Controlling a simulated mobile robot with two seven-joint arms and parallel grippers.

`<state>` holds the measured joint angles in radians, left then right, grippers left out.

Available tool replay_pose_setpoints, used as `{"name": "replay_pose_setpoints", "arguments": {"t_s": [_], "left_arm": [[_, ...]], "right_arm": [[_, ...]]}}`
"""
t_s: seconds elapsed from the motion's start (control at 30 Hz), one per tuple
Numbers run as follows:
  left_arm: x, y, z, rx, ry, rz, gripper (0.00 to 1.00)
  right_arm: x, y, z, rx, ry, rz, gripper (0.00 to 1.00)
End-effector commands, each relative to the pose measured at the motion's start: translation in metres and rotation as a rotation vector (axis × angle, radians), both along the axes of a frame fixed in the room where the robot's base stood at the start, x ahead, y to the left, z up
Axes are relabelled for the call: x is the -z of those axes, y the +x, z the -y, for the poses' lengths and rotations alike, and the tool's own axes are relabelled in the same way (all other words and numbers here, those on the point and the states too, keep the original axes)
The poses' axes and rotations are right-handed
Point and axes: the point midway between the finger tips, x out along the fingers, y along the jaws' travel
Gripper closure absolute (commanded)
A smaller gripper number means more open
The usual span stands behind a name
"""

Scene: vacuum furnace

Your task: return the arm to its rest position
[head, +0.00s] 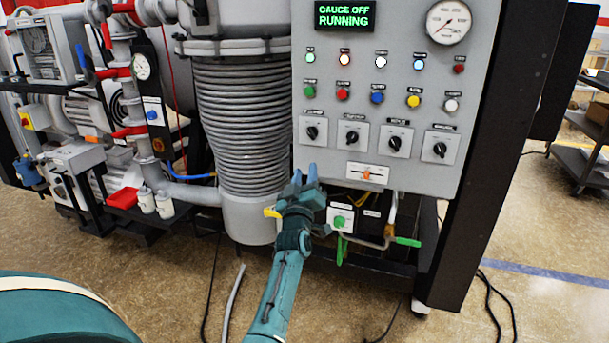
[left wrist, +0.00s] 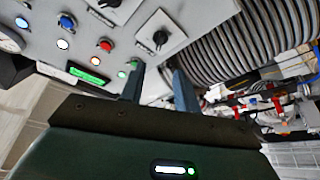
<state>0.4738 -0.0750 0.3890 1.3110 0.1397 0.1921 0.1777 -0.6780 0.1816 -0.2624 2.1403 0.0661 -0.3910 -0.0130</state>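My left gripper (head: 305,174) is in front of the lower left part of the grey control panel (head: 384,84), with its arm coming up from the bottom of the head view. Its two fingers point up toward the panel. In the left wrist view the left gripper (left wrist: 157,78) has a clear gap between its fingers and nothing held in it. The panel's knobs and lit buttons show beyond the fingertips. Whether the fingers touch the panel cannot be told. My right gripper is not in view.
The ribbed grey column (head: 240,115) stands just left of the gripper. A yellow handle (head: 271,213) and a green-button box (head: 340,219) are close by it. Pipes and valves with a green handle (head: 407,242) sit below the panel. The floor (head: 380,305) in front is open, with some cables.

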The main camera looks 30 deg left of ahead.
Motion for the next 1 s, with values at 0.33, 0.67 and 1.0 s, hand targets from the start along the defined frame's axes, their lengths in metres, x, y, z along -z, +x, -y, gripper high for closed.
{"name": "replay_pose_setpoints", "arguments": {"t_s": [0.33,0.67,1.0], "left_arm": [[0.000,0.000,0.000,0.000,0.002,-0.002,0.68],[0.080,-0.065,0.057,0.153,0.221,-0.310,0.68],[0.187,-0.246,0.190,0.541,0.460,-0.789,0.68]], "right_arm": [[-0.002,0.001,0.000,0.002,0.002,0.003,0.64],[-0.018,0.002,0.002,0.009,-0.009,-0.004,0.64],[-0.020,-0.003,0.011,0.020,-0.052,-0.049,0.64]]}}
